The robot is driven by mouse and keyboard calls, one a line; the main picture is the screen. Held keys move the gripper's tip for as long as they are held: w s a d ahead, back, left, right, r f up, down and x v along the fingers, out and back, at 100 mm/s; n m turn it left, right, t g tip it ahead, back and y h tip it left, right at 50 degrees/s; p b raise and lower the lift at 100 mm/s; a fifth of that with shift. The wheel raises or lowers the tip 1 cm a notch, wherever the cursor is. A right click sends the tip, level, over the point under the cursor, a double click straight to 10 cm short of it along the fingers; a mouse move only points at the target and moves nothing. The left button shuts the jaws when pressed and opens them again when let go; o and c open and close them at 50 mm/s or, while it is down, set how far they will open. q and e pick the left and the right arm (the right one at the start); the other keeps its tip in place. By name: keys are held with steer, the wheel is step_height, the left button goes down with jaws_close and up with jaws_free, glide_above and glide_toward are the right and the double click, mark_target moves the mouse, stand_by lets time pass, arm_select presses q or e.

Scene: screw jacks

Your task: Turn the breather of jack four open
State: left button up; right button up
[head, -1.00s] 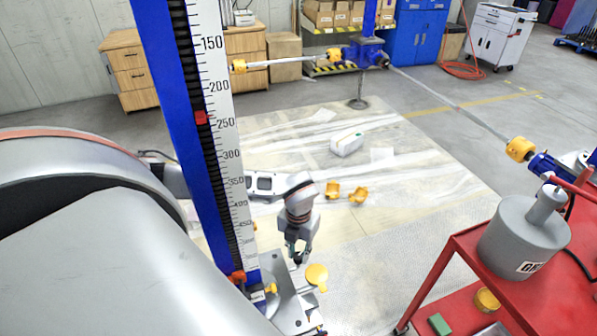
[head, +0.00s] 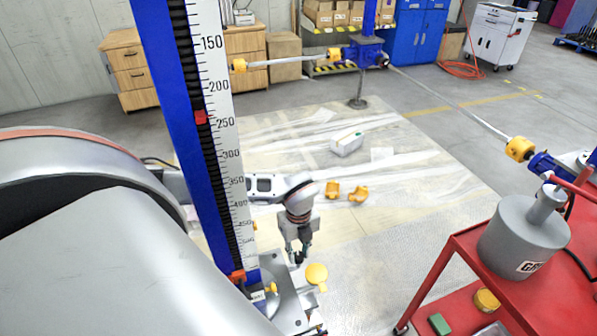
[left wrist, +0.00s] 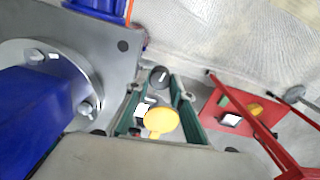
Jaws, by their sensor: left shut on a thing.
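The blue jack column with the measuring scale (head: 218,130) stands upright in front of me on a grey base plate (head: 290,305). My left gripper (head: 298,259) reaches down beside the column to the plate. In the left wrist view the black round breather knob (left wrist: 158,76), with a white mark on top, is between the fingertips of my left gripper (left wrist: 157,86), which is shut on it. A yellow round cap (head: 316,274) is close beside the fingers; it also shows in the left wrist view (left wrist: 162,122). The breather is mostly hidden in the head view. My right gripper is not in view.
A red cart (head: 447,290) with a grey canister (head: 522,240) stands at the right. Another blue jack (head: 369,52) with shafts and yellow couplings is at the back. A white box (head: 347,143) and yellow coupling halves (head: 358,194) lie on the floor sheet. The sheet between is mostly clear.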

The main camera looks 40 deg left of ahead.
mark_target(299, 255)
arm_select(q)
steer(key=shift+n, duration=0.9)
steer(key=o, duration=0.8)
steer(key=shift+o, duration=0.2)
step_height(299, 255, up, 12)
stand_by(0.3)
